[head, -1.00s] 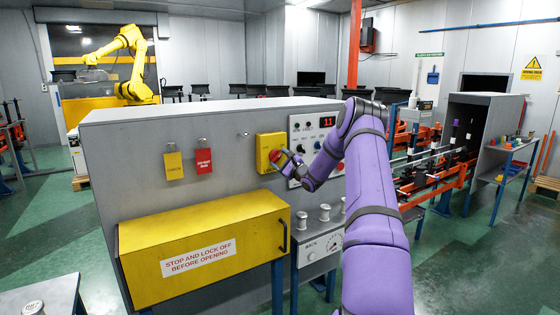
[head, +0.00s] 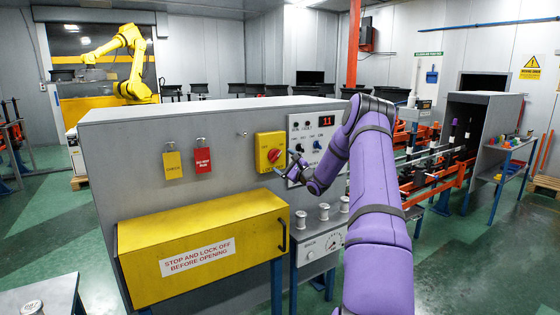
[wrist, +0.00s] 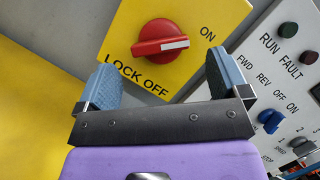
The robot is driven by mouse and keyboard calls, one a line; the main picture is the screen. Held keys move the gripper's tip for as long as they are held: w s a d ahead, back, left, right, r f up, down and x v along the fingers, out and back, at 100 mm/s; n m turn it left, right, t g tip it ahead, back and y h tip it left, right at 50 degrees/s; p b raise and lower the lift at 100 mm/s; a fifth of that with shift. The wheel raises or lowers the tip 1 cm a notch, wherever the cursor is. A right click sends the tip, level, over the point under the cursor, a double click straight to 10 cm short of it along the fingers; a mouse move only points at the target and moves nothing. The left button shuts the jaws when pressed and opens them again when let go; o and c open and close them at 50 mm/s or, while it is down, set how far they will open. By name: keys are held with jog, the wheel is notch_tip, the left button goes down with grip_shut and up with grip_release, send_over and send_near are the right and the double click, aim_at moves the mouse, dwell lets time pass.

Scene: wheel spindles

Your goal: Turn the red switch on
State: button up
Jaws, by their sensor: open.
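The red switch (wrist: 160,42) is a round rotary knob with a white pointer bar, on a yellow plate (wrist: 122,28) marked ON and LOCK OFF. In the wrist view the plate looks tilted, and the pointer lies to the right of the knob's centre, below the word ON. The switch also shows in the head view (head: 273,155) on the grey cabinet's front. My gripper (wrist: 163,82) is open and empty. Its two blue-grey fingers stand apart, one on each side below the knob in the wrist view. No contact with the knob shows. In the head view my gripper (head: 283,170) is just right of the switch.
A control panel (head: 308,140) with a red display, buttons and a blue selector sits right of the switch. Yellow (head: 172,165) and red (head: 203,160) tags hang to its left. A yellow box (head: 205,245) juts out below. Spools (head: 323,211) stand on a lower unit.

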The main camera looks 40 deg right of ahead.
jog(key=v, duration=0.7)
jog(key=shift+s, duration=0.3)
jog(key=shift+a, duration=0.1)
